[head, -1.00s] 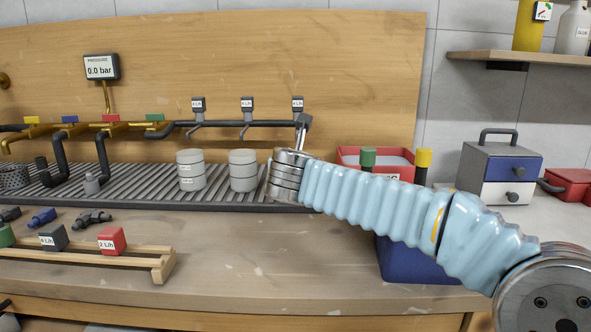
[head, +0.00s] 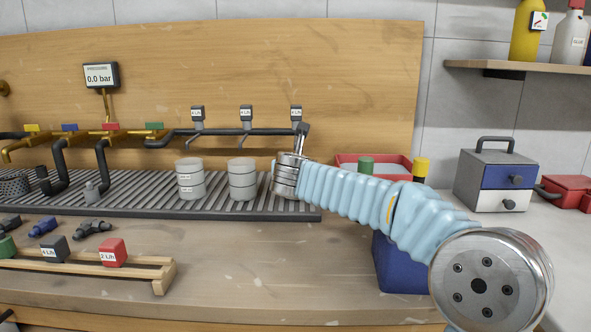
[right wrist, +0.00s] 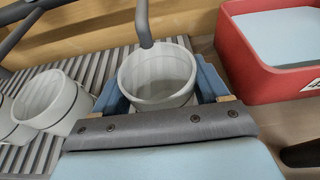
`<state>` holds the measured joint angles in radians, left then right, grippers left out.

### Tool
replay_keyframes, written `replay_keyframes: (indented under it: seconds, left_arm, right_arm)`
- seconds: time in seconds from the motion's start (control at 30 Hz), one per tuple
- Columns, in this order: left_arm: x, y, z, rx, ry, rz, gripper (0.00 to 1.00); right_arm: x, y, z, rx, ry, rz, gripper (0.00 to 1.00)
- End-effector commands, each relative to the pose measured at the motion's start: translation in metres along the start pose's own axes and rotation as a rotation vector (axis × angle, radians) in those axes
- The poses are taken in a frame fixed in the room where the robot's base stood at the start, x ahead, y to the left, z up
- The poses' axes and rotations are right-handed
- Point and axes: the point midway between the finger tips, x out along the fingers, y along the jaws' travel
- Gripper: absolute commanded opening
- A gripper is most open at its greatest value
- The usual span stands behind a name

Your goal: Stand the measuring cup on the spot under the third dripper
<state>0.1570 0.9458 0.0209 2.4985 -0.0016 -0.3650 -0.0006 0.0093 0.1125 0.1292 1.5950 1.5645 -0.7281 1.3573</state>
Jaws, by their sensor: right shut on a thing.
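The measuring cup (right wrist: 158,75) is pale, round and open at the top. In the right wrist view my right gripper (right wrist: 160,88) is shut on it, with a blue finger on each side. The cup stands on or just above the ribbed grey rack; its base is hidden. A grey dripper tube (right wrist: 143,28) ends over the cup's far rim. In the head view the third dripper (head: 296,113) is the rightmost on the pipe, and my right wrist below it hides the cup. My left gripper is not in view.
Two similar cups (head: 190,180) (head: 242,180) stand on the ribbed rack (head: 130,195) to the left. A red tray (head: 347,160) lies close on the right. A blue bin (head: 392,270) is under my arm.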

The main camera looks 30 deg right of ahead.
Motion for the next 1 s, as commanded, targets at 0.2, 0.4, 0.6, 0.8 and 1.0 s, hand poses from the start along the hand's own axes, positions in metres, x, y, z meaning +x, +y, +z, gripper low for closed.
replay_keyframes:
  seconds: [0.2, 0.4, 0.6, 0.8, 1.0]
  left_arm:
    - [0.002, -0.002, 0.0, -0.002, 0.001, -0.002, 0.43]
    - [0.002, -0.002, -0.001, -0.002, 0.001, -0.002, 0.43]
    - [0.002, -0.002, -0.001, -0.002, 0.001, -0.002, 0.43]
    - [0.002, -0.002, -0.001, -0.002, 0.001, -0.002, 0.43]
    - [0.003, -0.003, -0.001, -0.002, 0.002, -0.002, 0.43]
  right_arm:
    - [0.0, 0.0, -0.003, 0.0, -0.001, 0.0, 0.4]
    - [0.0, 0.0, -0.003, 0.0, 0.0, 0.0, 0.85]
    - [0.0, 0.0, -0.003, 0.0, 0.0, 0.0, 1.0]
    - [-0.001, 0.0, -0.003, 0.0, 0.0, 0.0, 1.0]
    - [-0.011, 0.001, -0.003, 0.0, -0.001, 0.002, 1.0]
